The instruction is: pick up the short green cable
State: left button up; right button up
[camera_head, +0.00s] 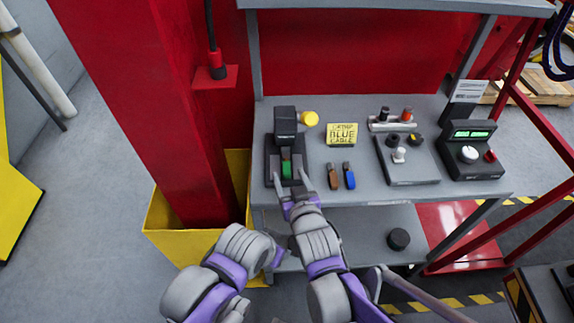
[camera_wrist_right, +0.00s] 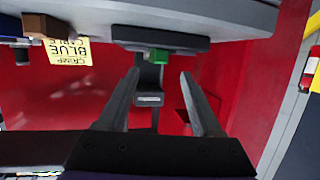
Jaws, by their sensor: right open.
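The short green cable (camera_head: 286,168) sits upright in the black press-like device (camera_head: 285,125) at the left of the grey workbench. In the right wrist view its green end (camera_wrist_right: 158,55) shows beyond my fingertips, roughly between their lines. My right gripper (camera_head: 291,181) is open at the bench's front edge, with its fingers just in front of the cable, one to each side.
A brown cable (camera_head: 333,177) and a blue cable (camera_head: 349,177) lie right of the device, below a yellow sign (camera_head: 342,134). A control panel (camera_head: 407,160) and a green-display unit (camera_head: 469,150) stand farther right. A red column (camera_head: 160,100) is at left.

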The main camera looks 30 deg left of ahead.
aim_at(286, 165)
jog(key=x, duration=0.5)
jog(key=shift+w+d+f, duration=0.1)
jog(key=shift+w+d, duration=0.05)
jog(key=shift+d, duration=0.1)
grip_shut()
